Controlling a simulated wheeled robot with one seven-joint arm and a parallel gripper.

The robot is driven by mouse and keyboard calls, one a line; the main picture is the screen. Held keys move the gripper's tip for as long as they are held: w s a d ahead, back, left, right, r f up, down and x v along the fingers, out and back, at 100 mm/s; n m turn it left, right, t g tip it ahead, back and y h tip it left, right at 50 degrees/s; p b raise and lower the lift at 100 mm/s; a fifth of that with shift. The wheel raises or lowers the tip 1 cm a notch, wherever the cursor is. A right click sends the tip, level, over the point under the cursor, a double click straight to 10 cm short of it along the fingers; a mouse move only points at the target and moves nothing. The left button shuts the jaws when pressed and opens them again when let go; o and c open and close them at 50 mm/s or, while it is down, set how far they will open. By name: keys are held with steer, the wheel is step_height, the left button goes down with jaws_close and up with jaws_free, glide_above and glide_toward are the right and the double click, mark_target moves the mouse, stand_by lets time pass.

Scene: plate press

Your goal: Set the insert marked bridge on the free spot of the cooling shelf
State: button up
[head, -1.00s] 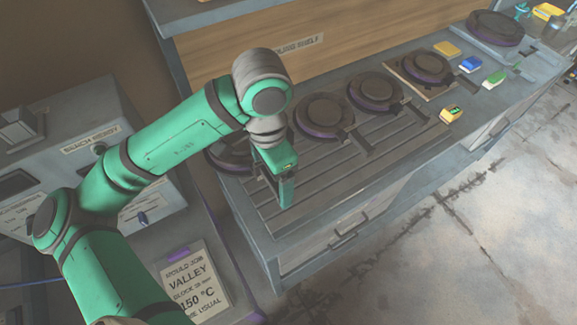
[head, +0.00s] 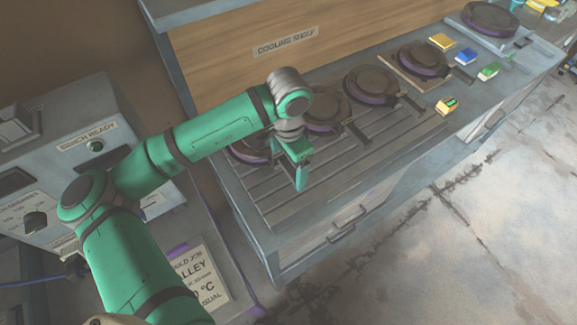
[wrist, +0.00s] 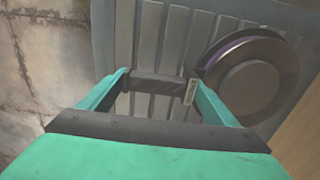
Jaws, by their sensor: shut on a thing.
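My gripper (head: 301,178) is shut on the dark handle (wrist: 158,84) of a round insert. This insert (head: 250,149) is a dark disc with a purple rim at the left end of the slatted cooling shelf (head: 262,198), partly behind my arm. In the wrist view the disc (wrist: 250,82) lies right of the fingers. A small tag (wrist: 190,92) sits by the right finger; its lettering is unreadable. I cannot tell whether the insert touches the slats. Two similar inserts stand to its right, one close by (head: 328,108) and one farther (head: 370,84).
Another insert (head: 422,57) lies on a wooden board, and one (head: 490,18) on a grey plate at the far right. Small coloured blocks, yellow (head: 441,41), blue (head: 467,57), green (head: 488,71) and yellow-green (head: 446,106), lie along the bench. A control box (head: 85,165) stands left.

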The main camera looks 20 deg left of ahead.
steer(key=shift+f, duration=0.5)
steer(key=o, duration=2)
steer(key=shift+o, duration=0.2)
step_height(320, 180, up, 12)
